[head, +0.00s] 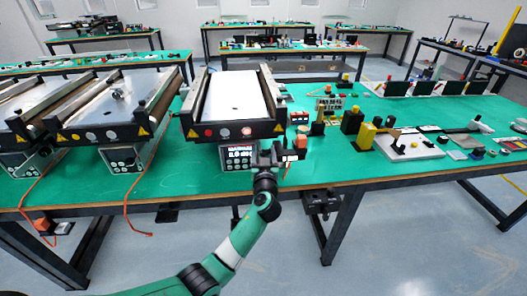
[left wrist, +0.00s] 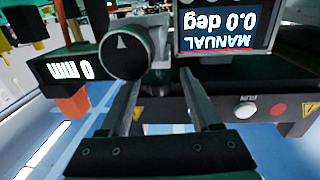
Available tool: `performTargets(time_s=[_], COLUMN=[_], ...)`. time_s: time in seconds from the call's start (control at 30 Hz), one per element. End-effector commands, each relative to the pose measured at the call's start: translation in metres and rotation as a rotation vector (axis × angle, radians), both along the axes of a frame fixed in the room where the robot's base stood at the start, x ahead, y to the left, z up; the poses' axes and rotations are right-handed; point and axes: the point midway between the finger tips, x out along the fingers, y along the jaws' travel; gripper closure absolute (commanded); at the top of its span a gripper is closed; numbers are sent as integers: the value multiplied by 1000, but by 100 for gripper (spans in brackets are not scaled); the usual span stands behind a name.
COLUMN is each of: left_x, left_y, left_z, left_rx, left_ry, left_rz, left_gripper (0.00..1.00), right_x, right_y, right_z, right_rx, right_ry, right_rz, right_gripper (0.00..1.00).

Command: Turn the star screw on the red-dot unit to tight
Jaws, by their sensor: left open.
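The conveyor unit with the red dot (head: 247,131) stands at the table's front edge in the head view; a red dot also shows in the left wrist view (left wrist: 278,109). My left gripper (head: 284,150) is open at this unit's front right corner. A round dark knob (left wrist: 125,52) with a pale triangle lies just beyond the left finger's tip. I cannot tell whether it is the star screw. My right gripper is not seen.
The unit's display (left wrist: 226,28) reads MANUAL 0.0 deg, upside down in the wrist view. A readout nearby shows 0 mm. More conveyors (head: 105,130) stand to the left. A yellow block (head: 366,136) and a white plate (head: 408,148) are to the right on the green table.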

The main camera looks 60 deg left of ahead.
Motion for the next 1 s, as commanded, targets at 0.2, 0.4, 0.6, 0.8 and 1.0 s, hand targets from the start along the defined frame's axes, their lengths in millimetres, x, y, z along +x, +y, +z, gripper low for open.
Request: performTargets(time_s=[0.2,0.4,0.6,0.8,1.0], left_x=[11,12,12,12,12], left_y=[23,24,24,24,24], left_z=[-1,0,0,0,0], left_rx=[0,0,0,0,0], left_ry=[0,0,0,0,0], left_rz=[1,-1,0,0,-1], left_gripper=[37,37,60,96,100], right_x=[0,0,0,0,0], right_y=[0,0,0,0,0], right_z=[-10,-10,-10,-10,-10], right_rx=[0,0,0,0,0], right_ry=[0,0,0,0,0], right_rz=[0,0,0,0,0], right_gripper=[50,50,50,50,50])
